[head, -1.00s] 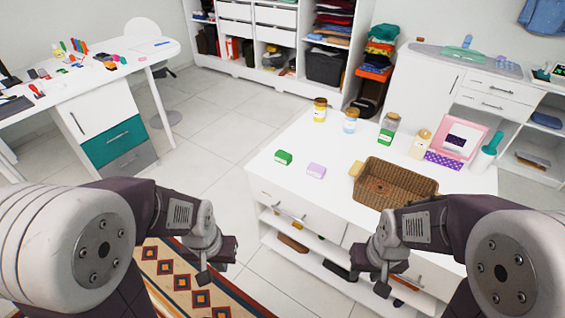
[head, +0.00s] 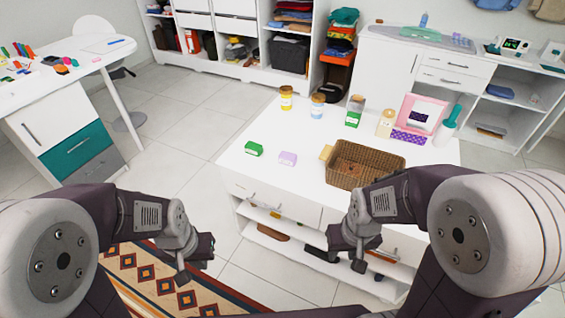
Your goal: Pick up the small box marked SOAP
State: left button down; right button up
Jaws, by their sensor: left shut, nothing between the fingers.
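A small green box (head: 254,149) lies on the white table at its left side. A small lilac box (head: 288,158) lies just to its right. A small yellowish box (head: 326,152) sits at the left end of the wicker basket, partly hidden. The labels are too small to read, so I cannot tell which is marked SOAP. My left gripper (head: 193,260) is shut and empty, left of the table and apart from the boxes. My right gripper (head: 347,256) hangs in front of the table's lower shelves; its jaws are too unclear to tell.
The white table (head: 306,187) carries a wicker basket (head: 366,165), several jars and bottles along its back, and a pink-framed item (head: 421,115). Drawers and open shelves form its front. A patterned rug (head: 175,293) lies below my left gripper. Tiled floor is clear at left.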

aim_at(290, 159)
jog(key=i+j+z, duration=0.2)
jog(key=i, duration=0.4)
jog(key=i+z, duration=0.2)
jog(key=i, duration=0.45)
jog(key=j, duration=0.05)
